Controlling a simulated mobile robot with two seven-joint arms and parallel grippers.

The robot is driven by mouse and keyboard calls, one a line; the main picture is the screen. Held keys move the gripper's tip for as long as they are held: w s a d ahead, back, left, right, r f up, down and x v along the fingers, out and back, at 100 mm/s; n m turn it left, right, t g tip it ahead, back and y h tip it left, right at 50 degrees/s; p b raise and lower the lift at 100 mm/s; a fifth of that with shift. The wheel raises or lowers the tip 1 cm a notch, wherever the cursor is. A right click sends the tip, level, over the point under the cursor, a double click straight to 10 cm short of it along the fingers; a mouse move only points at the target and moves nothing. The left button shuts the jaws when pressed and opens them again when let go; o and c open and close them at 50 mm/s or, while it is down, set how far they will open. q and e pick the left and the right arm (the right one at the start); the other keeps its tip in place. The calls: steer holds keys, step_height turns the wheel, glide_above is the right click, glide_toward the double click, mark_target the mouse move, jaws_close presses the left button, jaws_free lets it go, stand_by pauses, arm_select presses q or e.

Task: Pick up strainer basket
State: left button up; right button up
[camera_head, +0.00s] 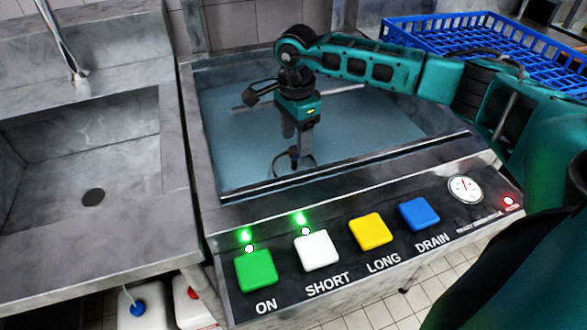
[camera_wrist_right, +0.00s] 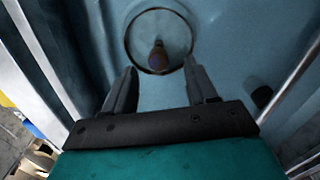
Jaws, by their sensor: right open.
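The strainer basket (camera_wrist_right: 158,57) shows in the right wrist view as a dark round rim with a brown upright knob at its centre. In the head view it (camera_head: 308,162) sits low in the tank, partly hidden behind my gripper and the tank's front edge. My right gripper (camera_wrist_right: 160,85) is open and empty. Its fingers point toward the strainer basket, and the knob lies ahead of the gap between them. In the head view the gripper (camera_head: 296,140) points down over the basket. I cannot tell whether a finger touches it. My left gripper is not in view.
The steel tank (camera_head: 205,150) has raised walls around the gripper. Its front panel carries green, white, yellow and blue buttons (camera_head: 370,231) and a gauge (camera_head: 464,189). A blue crate (camera_head: 470,40) stands at back right. An empty sink (camera_head: 95,150) with a tap lies left.

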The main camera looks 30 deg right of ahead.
mark_target(295, 160)
steer(key=shift+a+f, duration=0.15)
steer(key=shift+f, duration=3.4)
steer(key=shift+c, duration=0.5)
jaws_close()
